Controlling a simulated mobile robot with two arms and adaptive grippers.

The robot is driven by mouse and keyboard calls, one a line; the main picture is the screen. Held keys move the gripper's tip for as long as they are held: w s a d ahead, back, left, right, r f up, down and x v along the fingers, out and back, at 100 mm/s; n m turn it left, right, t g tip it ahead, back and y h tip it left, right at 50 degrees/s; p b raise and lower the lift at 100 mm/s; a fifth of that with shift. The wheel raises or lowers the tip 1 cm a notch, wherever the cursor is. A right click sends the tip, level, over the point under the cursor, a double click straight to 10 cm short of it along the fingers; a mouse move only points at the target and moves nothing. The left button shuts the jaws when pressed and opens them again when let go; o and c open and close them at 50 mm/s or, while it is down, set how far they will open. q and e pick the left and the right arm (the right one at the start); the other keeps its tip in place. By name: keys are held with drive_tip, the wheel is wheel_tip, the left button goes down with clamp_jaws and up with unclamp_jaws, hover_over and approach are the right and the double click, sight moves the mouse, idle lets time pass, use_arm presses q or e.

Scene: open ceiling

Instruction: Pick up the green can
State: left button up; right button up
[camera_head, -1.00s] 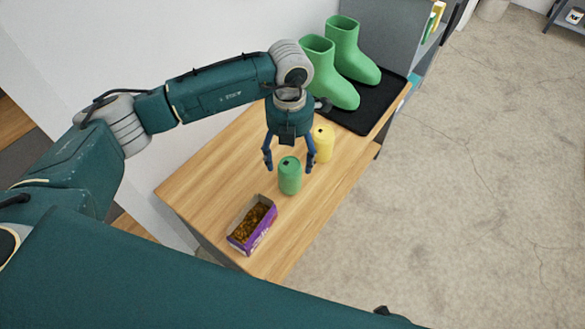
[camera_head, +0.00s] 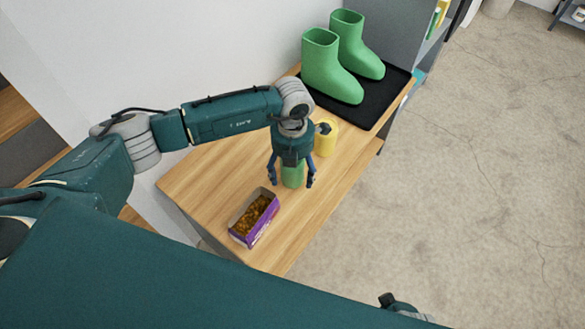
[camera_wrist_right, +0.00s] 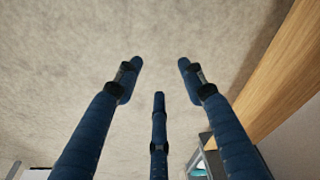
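The green can (camera_head: 292,175) stands on the wooden table (camera_head: 205,180), its top hidden by my left gripper. My left gripper (camera_head: 292,184) points down over the can, with its blue fingers spread on the can's left and right sides. I see no clear contact between fingers and can. My right gripper (camera_wrist_right: 159,75) shows in the right wrist view with its three fingers apart and nothing between them, above bare floor.
A yellow can (camera_head: 326,142) stands just behind and right of the green can. A purple open box (camera_head: 254,220) of brown pieces sits in front. Green boots (camera_head: 330,72) stand on a black tray (camera_head: 385,100) at the back. A wall runs along the left.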

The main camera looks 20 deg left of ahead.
use_arm(q)
drive_tip(key=c, duration=0.8)
drive_tip(key=shift+o, duration=0.2)
drive_tip(key=shift+r, duration=0.1)
